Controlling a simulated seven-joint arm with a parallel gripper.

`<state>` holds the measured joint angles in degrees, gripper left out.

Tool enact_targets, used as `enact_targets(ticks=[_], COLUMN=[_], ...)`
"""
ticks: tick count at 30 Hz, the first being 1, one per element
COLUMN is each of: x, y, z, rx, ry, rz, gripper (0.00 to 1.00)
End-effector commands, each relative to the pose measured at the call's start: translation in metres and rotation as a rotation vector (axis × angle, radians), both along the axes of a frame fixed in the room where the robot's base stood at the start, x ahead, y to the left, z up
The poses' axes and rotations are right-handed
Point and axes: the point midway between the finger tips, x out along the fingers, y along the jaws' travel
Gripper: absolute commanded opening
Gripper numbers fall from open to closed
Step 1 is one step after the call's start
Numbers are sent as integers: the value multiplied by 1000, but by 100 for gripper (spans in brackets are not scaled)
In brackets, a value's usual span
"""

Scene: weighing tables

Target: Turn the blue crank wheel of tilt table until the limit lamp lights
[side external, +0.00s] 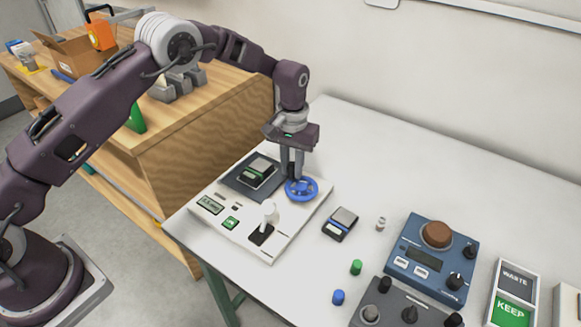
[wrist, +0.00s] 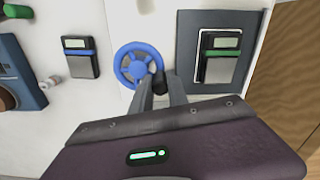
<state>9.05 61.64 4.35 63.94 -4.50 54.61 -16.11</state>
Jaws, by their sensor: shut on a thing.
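The blue crank wheel (side external: 303,189) lies on the white base (side external: 284,232) of the tilt table, at its right corner. It also shows in the wrist view (wrist: 124,69). My gripper (side external: 291,174) points down at the wheel's rim, its fingers shut on the dark crank handle (wrist: 160,83). The fingers hide part of the handle. The dark tilt plate (side external: 237,181) beside the wheel carries a small scale with a green bar (side external: 255,170). The base also has a display (side external: 210,204) and a green button (side external: 230,223). I cannot make out a lit limit lamp.
A white-topped lever (side external: 268,213) stands up from the base's front. A small scale with a blue bar (side external: 341,223), a small metal weight (side external: 381,223), green and blue pegs (side external: 356,267), and a blue console (side external: 432,256) lie to the right. The table's back is clear.

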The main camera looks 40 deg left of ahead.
Motion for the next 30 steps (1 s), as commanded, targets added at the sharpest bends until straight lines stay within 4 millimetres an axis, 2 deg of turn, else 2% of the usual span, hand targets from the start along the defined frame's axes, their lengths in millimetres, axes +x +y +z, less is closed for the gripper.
enact_targets(ticks=[13,30], x=[7,8], y=[-3,-4], z=[1,1], rx=[0,-1], ry=[1,0], rz=[-223,-259], gripper=[0,0])
